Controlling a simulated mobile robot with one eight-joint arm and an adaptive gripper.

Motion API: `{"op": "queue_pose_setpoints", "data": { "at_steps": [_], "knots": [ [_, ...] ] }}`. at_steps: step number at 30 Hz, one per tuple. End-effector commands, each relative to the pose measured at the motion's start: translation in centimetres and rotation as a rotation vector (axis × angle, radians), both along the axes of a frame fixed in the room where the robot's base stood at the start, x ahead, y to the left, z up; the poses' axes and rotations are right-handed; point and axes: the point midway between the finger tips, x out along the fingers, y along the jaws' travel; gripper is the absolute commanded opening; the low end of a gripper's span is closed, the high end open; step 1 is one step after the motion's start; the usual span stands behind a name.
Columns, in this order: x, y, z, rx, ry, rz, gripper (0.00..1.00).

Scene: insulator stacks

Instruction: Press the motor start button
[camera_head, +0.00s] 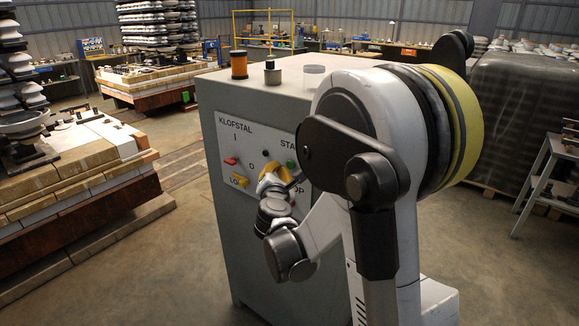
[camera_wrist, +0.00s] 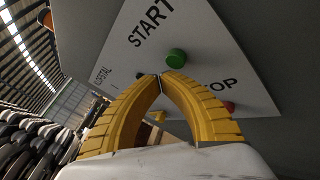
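The green start button (camera_head: 291,163) is on the front panel of a grey cabinet (camera_head: 240,250), partly beside my gripper in the head view. In the wrist view the green button (camera_wrist: 176,58) shows under the word START, just above and right of my fingertips. My gripper (camera_wrist: 160,76) has two curved yellow fingers whose tips meet, with nothing seen between them. In the head view my gripper (camera_head: 284,174) is in front of the panel, close to the button. I cannot tell whether the tips touch the panel. A red stop button (camera_wrist: 229,106) is partly behind the right finger.
The panel also has a red switch (camera_head: 231,161), a yellow switch (camera_head: 239,181) and a black knob (camera_head: 265,153). Pallets of blocks (camera_head: 60,185) are at left; floor between is clear.

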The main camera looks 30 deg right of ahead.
Motion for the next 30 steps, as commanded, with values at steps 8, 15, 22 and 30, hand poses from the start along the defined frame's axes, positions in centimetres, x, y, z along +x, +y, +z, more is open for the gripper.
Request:
{"op": "queue_pose_setpoints", "data": {
  "at_steps": [8,15,22,30],
  "knots": [
    [-0.9,2.7,-0.1,0.000,0.000,0.003,0.00],
    [-1.5,4.2,0.0,-0.001,0.001,0.001,0.00],
    [-1.6,4.3,0.0,0.000,0.000,0.000,0.00],
    [-1.6,4.3,0.0,0.000,0.000,0.000,0.00]
  ]
}}
